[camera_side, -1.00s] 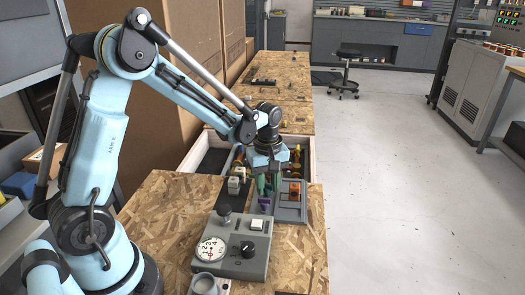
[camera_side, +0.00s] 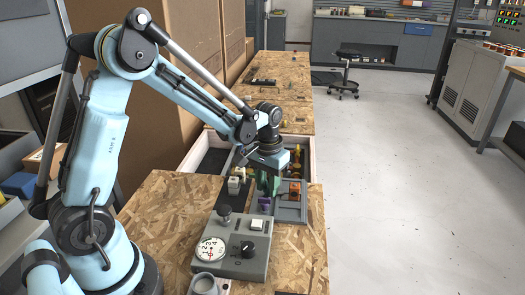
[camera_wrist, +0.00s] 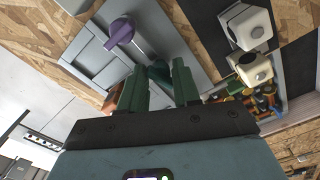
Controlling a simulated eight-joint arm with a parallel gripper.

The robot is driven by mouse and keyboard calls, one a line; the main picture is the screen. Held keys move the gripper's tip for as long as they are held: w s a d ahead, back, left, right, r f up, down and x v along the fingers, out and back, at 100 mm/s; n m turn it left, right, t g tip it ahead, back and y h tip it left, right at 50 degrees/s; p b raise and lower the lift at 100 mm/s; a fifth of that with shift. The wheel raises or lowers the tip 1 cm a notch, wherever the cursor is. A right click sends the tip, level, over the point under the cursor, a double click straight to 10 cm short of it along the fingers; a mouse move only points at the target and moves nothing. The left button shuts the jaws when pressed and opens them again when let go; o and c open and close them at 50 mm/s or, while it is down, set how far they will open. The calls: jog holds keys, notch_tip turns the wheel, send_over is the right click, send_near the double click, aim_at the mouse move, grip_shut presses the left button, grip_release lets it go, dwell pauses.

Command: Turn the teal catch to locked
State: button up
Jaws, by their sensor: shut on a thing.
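The teal catch (camera_wrist: 158,70) sits on a grey panel (camera_wrist: 88,58) and shows between the green fingers of my gripper (camera_wrist: 157,80) in the wrist view. My gripper is shut on it, one finger on each side. In the side view my gripper (camera_side: 268,188) points down at the panel (camera_side: 290,213) and hides the catch. I cannot read any locked marking or the catch's exact angle.
A grey box with a dial (camera_side: 212,249) is on the nearer bench.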

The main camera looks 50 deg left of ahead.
aim_at(267, 184)
jog(key=shift+m, duration=1.6)
jog(key=o, duration=0.9)
notch_tip(267, 184, up, 12)
